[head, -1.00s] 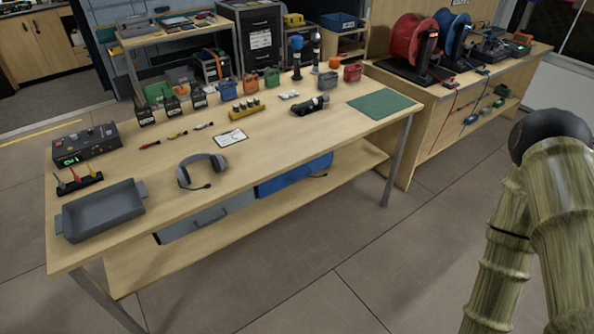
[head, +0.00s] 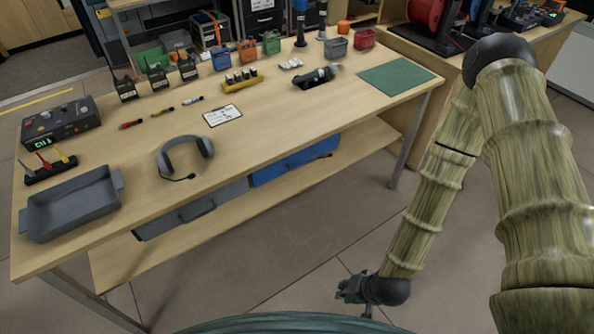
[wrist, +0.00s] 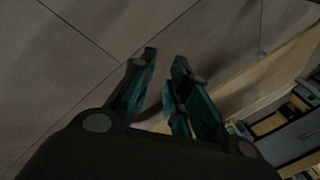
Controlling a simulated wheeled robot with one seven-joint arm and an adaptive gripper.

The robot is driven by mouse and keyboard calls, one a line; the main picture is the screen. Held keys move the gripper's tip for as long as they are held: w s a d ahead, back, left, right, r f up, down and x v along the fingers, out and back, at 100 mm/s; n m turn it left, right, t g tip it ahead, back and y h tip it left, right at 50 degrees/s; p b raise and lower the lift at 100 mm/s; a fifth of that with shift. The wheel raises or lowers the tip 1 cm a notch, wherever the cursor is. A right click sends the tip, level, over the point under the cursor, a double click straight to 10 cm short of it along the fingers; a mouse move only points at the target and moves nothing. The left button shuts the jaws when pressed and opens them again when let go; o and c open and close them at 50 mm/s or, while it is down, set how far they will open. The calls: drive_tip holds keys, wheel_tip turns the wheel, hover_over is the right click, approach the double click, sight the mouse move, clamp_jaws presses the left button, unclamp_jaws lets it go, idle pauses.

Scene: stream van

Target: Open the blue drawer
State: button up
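The blue drawer (head: 294,164) is under the right part of the wooden table (head: 240,149), beside a grey drawer (head: 190,208). Its front looks closed, with a dark handle near its right end. My gripper (head: 352,290) hangs low over the floor, in front of the table and apart from the drawer. In the wrist view my gripper's dark green fingers (wrist: 160,95) are spread, with nothing between them. The blue drawer cannot be made out for sure in the wrist view.
A lower shelf (head: 371,146) runs beneath the drawers, and a metal table leg (head: 409,140) stands right of them. A headset (head: 184,157) and a grey tray (head: 70,203) lie on the tabletop. The floor (head: 270,260) in front is clear.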

drive_tip(key=w+a+r+m+t+y+b, duration=0.1)
drive_tip(key=w+a+m+t+y+b, duration=0.2)
drive_tip(key=w, duration=0.5)
drive_tip(key=w+a+t+b, duration=0.15)
drive_tip(key=w+a, duration=0.25)
drive_tip(key=w, duration=0.4)
drive_tip(key=m+t+y+b, duration=0.3)
drive_tip(key=m+t+b, duration=0.1)
drive_tip(key=t+b, duration=0.15)
approach(302, 165)
drive_tip(key=x, duration=0.5)
drive_tip(key=p+x, duration=0.1)
drive_tip(key=x, duration=0.4)
drive_tip(key=shift+w+f, duration=0.1)
drive_tip(key=shift+f, duration=0.15)
clamp_jaws()
